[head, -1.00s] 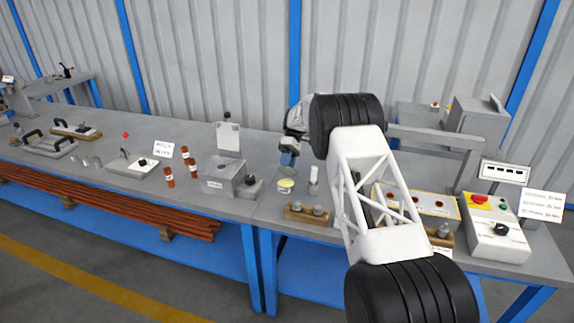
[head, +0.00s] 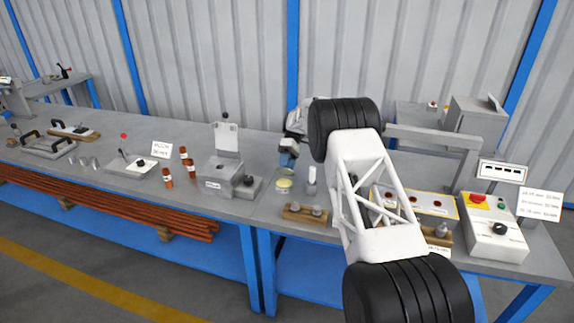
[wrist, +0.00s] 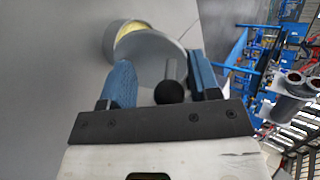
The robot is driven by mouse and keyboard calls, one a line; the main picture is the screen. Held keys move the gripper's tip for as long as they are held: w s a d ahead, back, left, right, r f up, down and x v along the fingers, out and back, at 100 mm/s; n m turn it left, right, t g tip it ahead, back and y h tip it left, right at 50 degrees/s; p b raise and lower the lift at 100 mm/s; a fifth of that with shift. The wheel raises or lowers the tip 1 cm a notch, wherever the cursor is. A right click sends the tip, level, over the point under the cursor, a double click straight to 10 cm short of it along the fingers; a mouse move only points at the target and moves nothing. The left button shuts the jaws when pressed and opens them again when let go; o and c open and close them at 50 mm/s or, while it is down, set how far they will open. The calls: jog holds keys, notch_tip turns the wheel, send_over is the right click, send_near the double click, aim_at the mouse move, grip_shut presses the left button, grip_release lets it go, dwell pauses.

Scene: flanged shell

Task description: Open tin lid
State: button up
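The tin (head: 284,184) is a small round container with yellow inside its rim, on the bench in the head view. In the wrist view the tin (wrist: 124,33) shows at the top, partly covered by a grey disc (wrist: 150,50), apparently its lid. A short stem with a black ball knob (wrist: 170,93) stands out from the disc. My gripper (wrist: 160,82) has its blue fingers apart on either side of the knob. A gap shows on the left; contact on the right is unclear. In the head view my gripper (head: 287,160) is just above the tin.
A white bottle-like piece (head: 311,182) stands right of the tin. A wooden block (head: 306,214) with two metal pieces lies in front. A grey box (head: 222,182) with an upright plate stands left. A control box (head: 494,235) is far right.

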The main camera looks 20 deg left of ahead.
jog(key=shift+a+r, duration=0.15)
jog(key=shift+r, duration=0.15)
jog(key=shift+r, duration=1.45)
jog(key=shift+s+r, duration=0.2)
jog(key=shift+s+d+r, duration=0.2)
jog(key=shift+s+d, duration=0.4)
jog(key=shift+s, duration=0.25)
jog(key=s+d+r, duration=0.1)
jog(key=s+d, duration=0.5)
jog(key=s, duration=0.6)
jog(key=shift+s+d, duration=0.1)
